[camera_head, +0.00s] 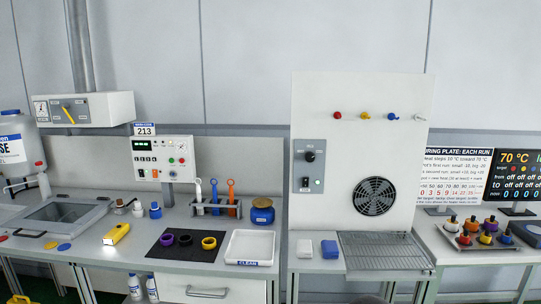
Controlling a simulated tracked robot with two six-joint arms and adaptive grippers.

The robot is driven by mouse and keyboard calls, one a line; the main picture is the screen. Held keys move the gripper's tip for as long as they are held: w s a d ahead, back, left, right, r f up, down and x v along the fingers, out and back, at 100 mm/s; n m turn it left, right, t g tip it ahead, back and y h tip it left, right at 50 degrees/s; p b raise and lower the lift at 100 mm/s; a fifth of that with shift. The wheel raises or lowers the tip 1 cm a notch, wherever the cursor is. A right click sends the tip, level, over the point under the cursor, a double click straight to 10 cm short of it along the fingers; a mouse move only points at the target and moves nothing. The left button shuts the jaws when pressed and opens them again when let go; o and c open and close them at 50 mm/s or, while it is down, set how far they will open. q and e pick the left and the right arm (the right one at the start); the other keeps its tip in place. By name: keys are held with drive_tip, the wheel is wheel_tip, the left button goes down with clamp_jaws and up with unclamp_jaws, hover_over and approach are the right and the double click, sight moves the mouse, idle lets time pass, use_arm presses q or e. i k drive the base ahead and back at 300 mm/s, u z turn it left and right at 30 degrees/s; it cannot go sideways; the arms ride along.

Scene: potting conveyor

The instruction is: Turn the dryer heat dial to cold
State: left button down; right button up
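The dryer is a tall white panel (345,230) standing on the bench right of centre. Its heat dial looks to be the black round knob (310,156) on a grey control strip on the panel's left side. The knob's marks are too small to read, so I cannot tell its setting. Below the knob on the same strip are a small dark switch (305,183) and a green light or button (318,184). A round black fan grille (375,196) is to the right of the strip. Neither of my grippers is in view.
A wire rack (385,252) lies below the fan. White (304,248) and blue (330,249) blocks sit left of it. Coloured pegs (364,115) stick out of the panel's upper part. A white tray (232,245) stands on the left bench. The space before the knob looks clear.

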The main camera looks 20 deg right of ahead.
sight(309, 157)
drive_tip(key=i, duration=1)
drive_tip(key=z, duration=0.5)
